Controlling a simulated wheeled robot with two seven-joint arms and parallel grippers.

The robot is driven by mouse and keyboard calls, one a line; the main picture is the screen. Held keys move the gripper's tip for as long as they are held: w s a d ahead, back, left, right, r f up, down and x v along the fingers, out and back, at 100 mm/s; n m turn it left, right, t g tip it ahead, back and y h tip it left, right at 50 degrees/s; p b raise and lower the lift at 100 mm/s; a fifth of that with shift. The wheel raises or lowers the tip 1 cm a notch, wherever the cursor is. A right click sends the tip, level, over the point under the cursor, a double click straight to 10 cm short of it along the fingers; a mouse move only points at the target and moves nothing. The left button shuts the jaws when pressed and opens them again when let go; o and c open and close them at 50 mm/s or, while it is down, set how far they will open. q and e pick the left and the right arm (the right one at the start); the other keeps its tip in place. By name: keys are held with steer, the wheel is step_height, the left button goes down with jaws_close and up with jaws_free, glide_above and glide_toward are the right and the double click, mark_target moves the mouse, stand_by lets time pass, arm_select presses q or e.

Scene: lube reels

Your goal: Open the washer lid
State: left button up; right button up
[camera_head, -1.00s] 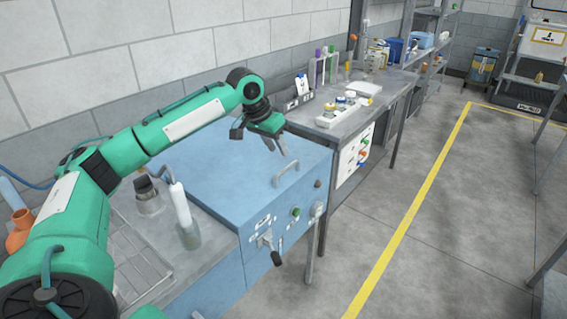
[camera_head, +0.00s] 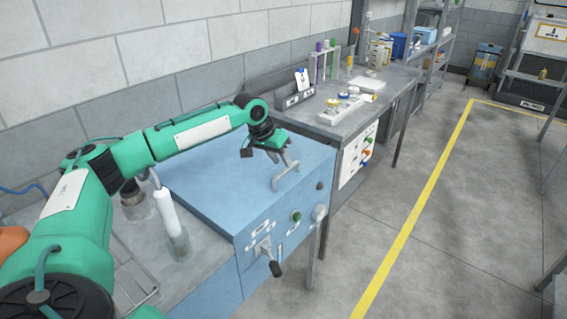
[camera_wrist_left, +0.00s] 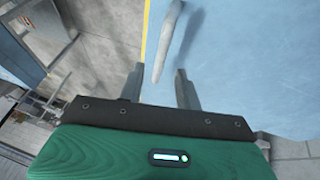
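The washer (camera_head: 262,235) is a blue box with a flat blue lid (camera_head: 225,165), which lies closed. A grey bar handle (camera_head: 289,178) stands on the lid near its front edge, and it also shows in the left wrist view (camera_wrist_left: 172,35). My left gripper (camera_head: 281,159) is over the lid, right at the handle. In the left wrist view, its two fingers (camera_wrist_left: 159,70) are apart, with the near end of the handle showing between them. I cannot tell whether they touch it. My right gripper is not in view.
A latch lever (camera_head: 274,268) and a green knob (camera_head: 297,216) are on the washer's front. A white cylinder in a clear cup (camera_head: 170,220) stands to the left. A workbench (camera_head: 335,125) with test tubes lies beyond. Open floor (camera_head: 440,220) is to the right.

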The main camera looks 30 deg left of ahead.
arm_select(q)
steer(key=shift+x, duration=1.5)
steer(key=shift+c, duration=0.4)
jaws_close()
steer(key=shift+r, duration=0.1)
